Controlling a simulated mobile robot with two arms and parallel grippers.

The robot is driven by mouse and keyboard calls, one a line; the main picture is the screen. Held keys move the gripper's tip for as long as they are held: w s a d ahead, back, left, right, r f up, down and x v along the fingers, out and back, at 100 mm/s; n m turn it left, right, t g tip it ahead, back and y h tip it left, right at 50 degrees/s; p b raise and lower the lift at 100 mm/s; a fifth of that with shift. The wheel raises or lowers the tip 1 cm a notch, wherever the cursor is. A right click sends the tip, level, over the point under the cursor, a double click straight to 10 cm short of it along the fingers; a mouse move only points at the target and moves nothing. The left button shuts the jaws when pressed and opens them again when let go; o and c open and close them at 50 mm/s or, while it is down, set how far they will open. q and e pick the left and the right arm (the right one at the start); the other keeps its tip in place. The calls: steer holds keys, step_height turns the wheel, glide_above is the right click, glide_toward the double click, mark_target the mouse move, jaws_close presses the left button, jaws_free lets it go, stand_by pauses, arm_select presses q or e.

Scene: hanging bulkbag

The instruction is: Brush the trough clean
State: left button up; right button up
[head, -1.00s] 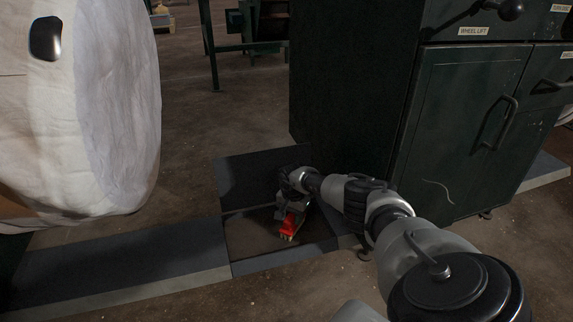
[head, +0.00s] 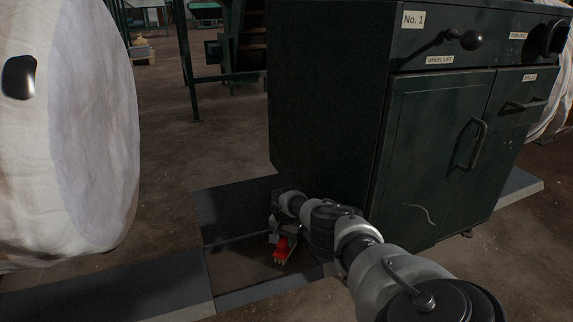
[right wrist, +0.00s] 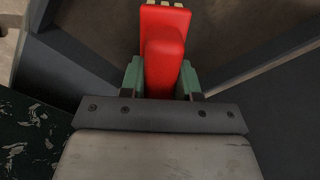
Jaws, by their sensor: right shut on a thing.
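A red brush (head: 283,249) with pale bristles is held low over the trough in the head view. The trough (head: 232,268) is a shallow recess in the floor between dark grey plates, with a brownish bottom. My right gripper (head: 277,238) is shut on the brush. In the right wrist view the green fingers of my right gripper (right wrist: 162,80) clasp both sides of the red brush (right wrist: 165,45), whose pale bristles show at the top edge. Whether the bristles touch the trough bottom I cannot tell. My left gripper is not in view.
A dark green cabinet (head: 425,150) labelled "No. 1" stands right behind my right arm. A large white bulk bag (head: 90,130) hangs at the left. A grey plate (head: 110,292) runs along the floor on the left. Open floor lies behind the trough.

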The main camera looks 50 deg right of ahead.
steer(key=shift+a, duration=0.1)
steer(key=shift+w+a, duration=0.45)
steer(key=shift+a, duration=0.35)
steer(key=shift+w+a, duration=0.45)
steer(key=shift+a, duration=0.3)
steer(key=shift+w+a+f, duration=0.1)
steer(key=shift+w+a, duration=0.35)
steer(key=shift+a, duration=0.35)
steer(key=shift+w+a, duration=0.4)
steer(key=shift+a, duration=0.35)
steer(key=shift+w+a, duration=0.45)
steer(key=shift+a, duration=0.4)
steer(key=shift+w+a, duration=0.45)
steer(key=shift+a, duration=0.4)
step_height(320, 180, up, 6)
steer(key=p, duration=0.5)
